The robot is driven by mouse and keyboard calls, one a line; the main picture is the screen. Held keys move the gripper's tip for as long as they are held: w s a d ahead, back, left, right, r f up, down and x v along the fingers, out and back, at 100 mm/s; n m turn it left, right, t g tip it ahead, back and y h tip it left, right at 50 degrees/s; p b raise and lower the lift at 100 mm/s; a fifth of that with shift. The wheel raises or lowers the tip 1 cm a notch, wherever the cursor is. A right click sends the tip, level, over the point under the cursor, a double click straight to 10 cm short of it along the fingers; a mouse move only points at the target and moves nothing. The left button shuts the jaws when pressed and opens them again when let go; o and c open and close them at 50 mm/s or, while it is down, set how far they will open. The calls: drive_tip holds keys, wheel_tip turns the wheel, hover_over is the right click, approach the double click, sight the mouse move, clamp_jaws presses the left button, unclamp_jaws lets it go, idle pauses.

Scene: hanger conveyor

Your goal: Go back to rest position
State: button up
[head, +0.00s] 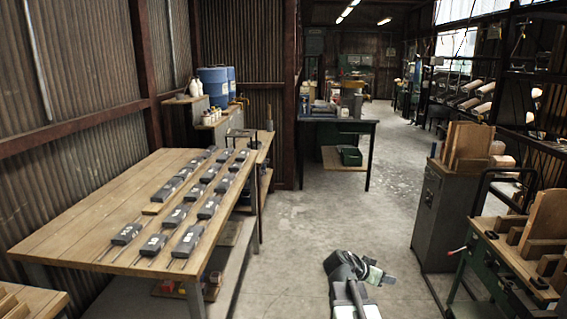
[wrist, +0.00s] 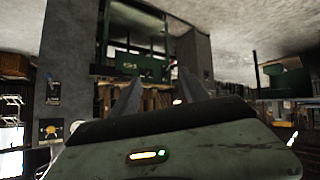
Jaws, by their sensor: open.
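My gripper (head: 378,273) shows at the bottom centre of the head view, at the end of my folded dark and light-grey arm. It is over bare concrete floor, apart from the benches. In the wrist view my gripper (wrist: 157,84) shows two dark fingers standing apart with nothing between them. Its green-grey housing with a small lit strip fills the bottom of that view.
A long wooden table (head: 85,215) at left carries rows of grey labelled devices (head: 181,216). A dark workbench (head: 337,125) stands farther back. A grey cabinet (head: 440,212) and green machine bench (head: 490,262) stand at right. The concrete aisle (head: 300,220) between is clear.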

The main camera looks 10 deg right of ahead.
drive_tip(key=s+a+f+n+g+y, duration=0.1)
drive_tip(key=s+a+f+n+y, duration=0.25)
drive_tip(key=a, duration=0.65)
drive_tip(key=s+a+f+n+g+y, duration=0.2)
drive_tip(key=s+a+f+n+y, duration=0.15)
drive_tip(key=a, duration=0.55)
drive_tip(key=s+a+f+n+g+y, duration=0.1)
drive_tip(key=s+a+f+n+y, duration=0.3)
drive_tip(key=a, duration=0.6)
wheel_tip(320, 180, up, 18)
drive_tip(key=w+p, duration=0.1)
drive_tip(key=p, duration=1.6)
drive_tip(key=shift+w+d+f+n+h, duration=0.15)
drive_tip(key=shift+d+n+h, duration=0.15)
drive_tip(key=shift+n, duration=0.1)
drive_tip(key=shift+c, duration=0.3)
